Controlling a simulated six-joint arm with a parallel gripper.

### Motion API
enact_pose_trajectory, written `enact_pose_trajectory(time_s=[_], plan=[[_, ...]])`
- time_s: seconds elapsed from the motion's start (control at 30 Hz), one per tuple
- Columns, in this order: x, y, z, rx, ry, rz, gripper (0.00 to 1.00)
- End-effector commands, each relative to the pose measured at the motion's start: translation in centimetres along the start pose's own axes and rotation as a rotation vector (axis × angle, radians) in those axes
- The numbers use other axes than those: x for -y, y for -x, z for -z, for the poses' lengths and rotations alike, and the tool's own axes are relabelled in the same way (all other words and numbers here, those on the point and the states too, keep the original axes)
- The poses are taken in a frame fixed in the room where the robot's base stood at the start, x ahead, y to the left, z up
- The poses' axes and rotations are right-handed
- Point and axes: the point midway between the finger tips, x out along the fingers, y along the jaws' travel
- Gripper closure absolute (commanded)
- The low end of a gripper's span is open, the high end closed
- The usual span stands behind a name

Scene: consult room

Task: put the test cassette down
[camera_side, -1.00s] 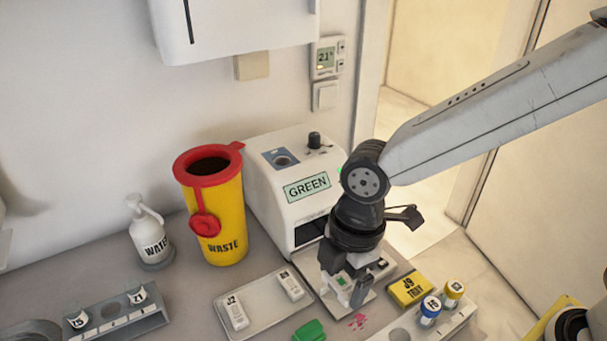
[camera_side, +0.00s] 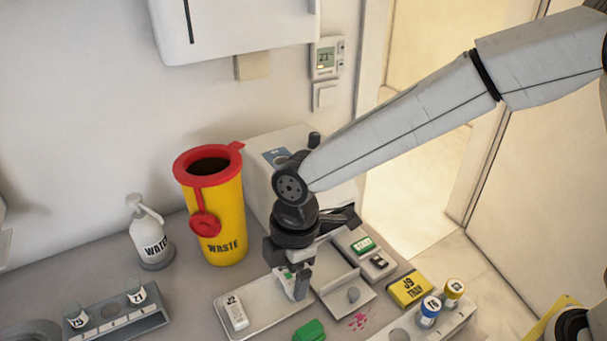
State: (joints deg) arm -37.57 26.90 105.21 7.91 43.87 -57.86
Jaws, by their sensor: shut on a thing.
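My gripper (camera_side: 291,283) is shut on the test cassette, low over the right part of the pale tray (camera_side: 262,318). The fingers hide most of the cassette; a little white shows between them. I cannot tell whether it touches the tray. A white cassette marked J2 (camera_side: 237,312) lies at the tray's left end. The other cassette seen earlier on the tray's right part is hidden behind my gripper or is the one held.
The yellow waste bin (camera_side: 222,225) stands behind left, beside the water bottle (camera_side: 150,238). The white analyzer (camera_side: 262,180) is partly hidden by my arm. A green item (camera_side: 309,331), yellow J9 box (camera_side: 408,289) and tube rack (camera_side: 450,326) lie at front and right.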

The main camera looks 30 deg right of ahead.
Motion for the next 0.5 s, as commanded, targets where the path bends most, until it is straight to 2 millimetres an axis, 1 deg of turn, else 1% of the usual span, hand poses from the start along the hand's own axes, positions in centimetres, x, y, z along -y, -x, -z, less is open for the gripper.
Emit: enact_pose_trajectory(time_s=[0.03,0.3,0.5], plan=[[-0.6,-0.5,0.3,0.001,0.0,0.001,0.75],[-2.6,-3.5,1.2,0.001,-0.001,0.001,0.75],[-3.8,-5.3,1.8,0.0,-0.001,0.0,0.75]])
